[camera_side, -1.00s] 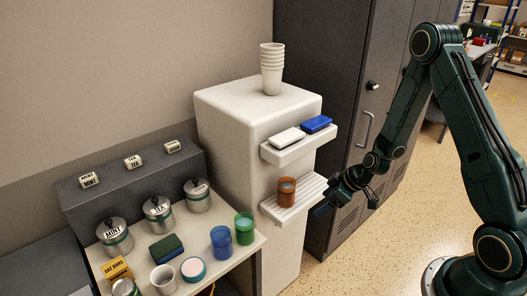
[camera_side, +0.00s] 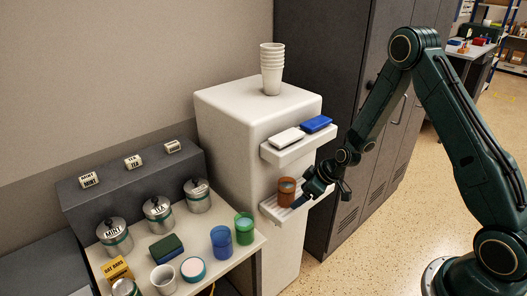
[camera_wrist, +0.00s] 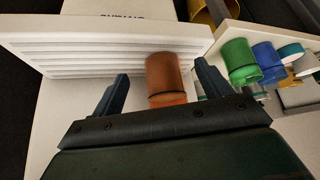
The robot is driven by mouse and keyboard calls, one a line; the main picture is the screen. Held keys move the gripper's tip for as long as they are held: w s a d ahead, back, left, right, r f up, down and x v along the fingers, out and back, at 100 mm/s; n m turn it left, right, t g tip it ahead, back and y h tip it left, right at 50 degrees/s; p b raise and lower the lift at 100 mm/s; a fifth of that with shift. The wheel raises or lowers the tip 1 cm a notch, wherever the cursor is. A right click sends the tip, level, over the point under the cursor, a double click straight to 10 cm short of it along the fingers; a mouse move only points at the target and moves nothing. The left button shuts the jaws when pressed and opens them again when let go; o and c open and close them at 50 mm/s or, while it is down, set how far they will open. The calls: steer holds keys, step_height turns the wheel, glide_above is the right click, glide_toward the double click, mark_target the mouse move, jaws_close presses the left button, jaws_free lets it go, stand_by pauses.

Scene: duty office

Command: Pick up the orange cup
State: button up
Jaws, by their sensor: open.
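The orange cup (camera_side: 286,190) stands upright on the white slatted lower shelf (camera_side: 270,212) of the white dispenser block. In the wrist view the orange cup (camera_wrist: 163,76) lies between the two dark fingers, ahead of the gripper's palm. My gripper (camera_side: 309,197) is at the shelf's right end, close to the cup's right side. In the wrist view my gripper (camera_wrist: 160,85) is open, with a gap between each finger and the cup. The fingertips are partly hard to make out in the side view.
An upper shelf (camera_side: 285,150) with a white and a blue box (camera_side: 316,124) is just above the cup. Blue (camera_side: 221,243) and green (camera_side: 244,229) cups stand on the table at left. A dark cabinet (camera_side: 330,60) stands behind; stacked cups (camera_side: 271,70) top the white block.

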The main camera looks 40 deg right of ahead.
mark_target(287, 189)
steer(key=w, duration=0.1)
steer(key=w+a, duration=0.1)
steer(key=w, duration=0.1)
steer(key=w+a, duration=0.1)
steer(key=shift+w, duration=0.3)
steer(key=shift+w+f, duration=0.2)
steer(key=shift+f, duration=0.3)
steer(key=c, duration=1.3)
steer(key=shift+o, duration=0.2)
steer(key=shift+r, duration=0.15)
steer(key=shift+r, duration=0.15)
steer(key=s+d, duration=0.3)
steer(key=s, duration=0.5)
steer(key=s+d, duration=0.3)
steer(key=s, duration=0.5)
steer(key=shift+s+d, duration=0.35)
steer(key=shift+d, duration=0.05)
